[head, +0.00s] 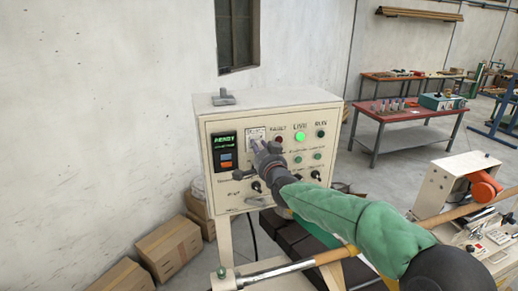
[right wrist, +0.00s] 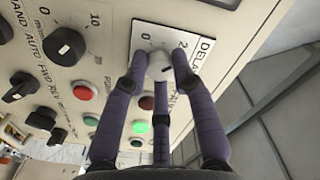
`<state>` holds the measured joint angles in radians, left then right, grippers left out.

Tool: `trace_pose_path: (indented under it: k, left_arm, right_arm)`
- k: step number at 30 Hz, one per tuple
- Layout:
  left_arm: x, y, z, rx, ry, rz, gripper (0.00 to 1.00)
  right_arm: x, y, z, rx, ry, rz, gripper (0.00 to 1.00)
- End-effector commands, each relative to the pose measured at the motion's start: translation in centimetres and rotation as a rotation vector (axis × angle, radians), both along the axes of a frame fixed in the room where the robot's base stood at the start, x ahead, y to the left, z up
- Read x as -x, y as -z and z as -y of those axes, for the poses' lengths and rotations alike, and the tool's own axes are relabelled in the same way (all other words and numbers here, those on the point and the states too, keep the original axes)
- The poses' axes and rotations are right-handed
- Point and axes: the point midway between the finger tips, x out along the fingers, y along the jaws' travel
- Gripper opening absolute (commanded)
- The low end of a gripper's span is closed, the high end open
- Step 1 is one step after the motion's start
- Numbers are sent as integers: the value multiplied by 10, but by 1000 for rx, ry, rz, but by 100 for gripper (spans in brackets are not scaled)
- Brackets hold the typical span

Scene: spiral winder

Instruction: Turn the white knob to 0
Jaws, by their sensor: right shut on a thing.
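The white knob (right wrist: 158,66) sits on a white plate (right wrist: 185,45) with printed numbers, 0 and 2 among them, and lettering that reads "DELA…", partly cut off. My right gripper (right wrist: 159,68) has its purple-grey fingers shut around the knob. A small dark mark shows on the knob's lower right side; I cannot tell its exact setting. In the head view the right gripper (head: 258,145) reaches the panel just below the plate (head: 256,132), and its fingers hide the knob. My left gripper is not in view.
The cream control box (head: 268,104) carries a lit green lamp (head: 299,137), a small display (head: 224,141) and several black knobs and buttons close around the gripper. A black knob (right wrist: 65,45) with its own scale is nearby. Cardboard boxes (head: 168,245) stand on the floor at left.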

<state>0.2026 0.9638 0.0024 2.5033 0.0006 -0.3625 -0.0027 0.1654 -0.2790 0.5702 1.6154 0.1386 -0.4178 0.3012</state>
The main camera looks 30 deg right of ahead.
Motion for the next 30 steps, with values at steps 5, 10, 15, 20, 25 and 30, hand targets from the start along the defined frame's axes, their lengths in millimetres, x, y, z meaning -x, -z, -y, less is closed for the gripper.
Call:
trace_pose_path:
  k: [5, 10, 15, 20, 25, 30]
  left_arm:
    - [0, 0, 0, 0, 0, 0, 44]
    - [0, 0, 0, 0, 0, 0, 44]
    - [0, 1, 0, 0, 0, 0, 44]
    - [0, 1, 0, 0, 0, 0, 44]
    - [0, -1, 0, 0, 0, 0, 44]
    - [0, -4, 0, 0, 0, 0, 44]
  right_arm:
    - [0, -3, 1, 14, 3, 3, 0]
    - [1, -3, 1, 52, 3, -6, 0]
    - [0, -3, 1, 141, 3, -27, 0]
    - [0, -4, 1, 274, 4, -58, 0]
    - [0, -5, 1, 432, 4, -97, 0]
    - [0, -6, 1, 590, 5, -134, 0]
